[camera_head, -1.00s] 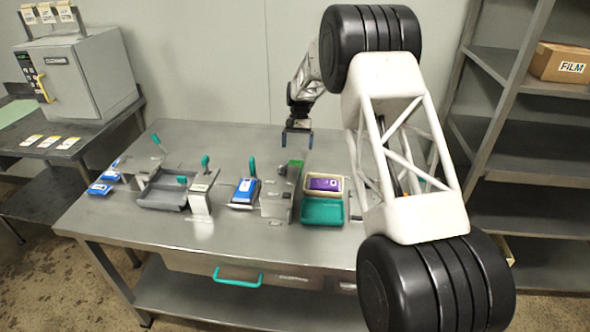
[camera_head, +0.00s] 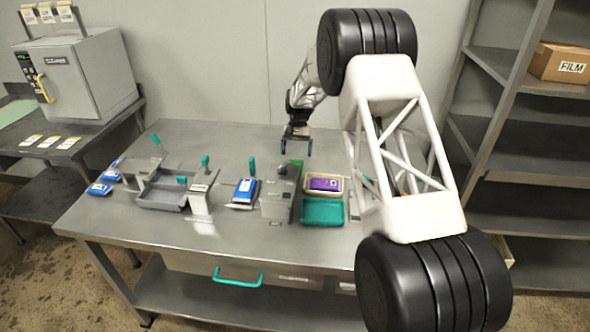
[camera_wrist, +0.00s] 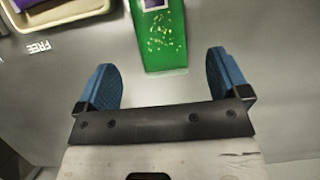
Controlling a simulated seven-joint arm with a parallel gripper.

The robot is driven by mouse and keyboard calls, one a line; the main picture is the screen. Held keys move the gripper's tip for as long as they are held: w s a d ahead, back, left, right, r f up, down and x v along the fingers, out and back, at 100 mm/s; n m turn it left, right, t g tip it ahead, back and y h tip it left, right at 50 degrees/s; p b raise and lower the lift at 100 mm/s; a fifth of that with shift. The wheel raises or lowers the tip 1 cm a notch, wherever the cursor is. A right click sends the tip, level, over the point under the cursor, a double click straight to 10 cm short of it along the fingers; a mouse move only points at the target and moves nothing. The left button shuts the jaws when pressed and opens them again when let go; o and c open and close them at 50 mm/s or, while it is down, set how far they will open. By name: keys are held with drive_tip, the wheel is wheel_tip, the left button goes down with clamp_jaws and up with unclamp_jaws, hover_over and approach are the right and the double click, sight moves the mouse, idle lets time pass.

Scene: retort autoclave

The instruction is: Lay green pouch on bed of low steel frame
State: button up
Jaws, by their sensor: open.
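The green pouch (camera_wrist: 164,42) lies flat on the grey tabletop in the wrist view, with pale yellow specks and a dark-and-white label at its far end. In the head view only a green patch of it (camera_head: 297,163) shows behind a grey box. My gripper (camera_wrist: 162,66) is open, its blue fingers apart on either side of the pouch's near end, holding nothing. In the head view my gripper (camera_head: 296,147) is just behind the pouch, over the table's back part. A low grey steel frame (camera_head: 163,204) stands left of centre; I cannot tell for certain that it is the task's frame.
The grey box (camera_head: 277,201) stands just in front of the pouch. A cream tray with a purple pouch (camera_head: 324,184) and a teal tray (camera_head: 322,212) sit to its right. A blue pouch (camera_head: 245,189) lies left of the box.

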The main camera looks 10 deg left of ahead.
sight(295, 164)
drive_tip(key=shift+x, duration=2.6)
drive_tip(key=shift+s, duration=0.1)
drive_tip(key=c, duration=1.1)
drive_tip(key=shift+r, duration=0.1)
drive_tip(key=shift+r, duration=4.95)
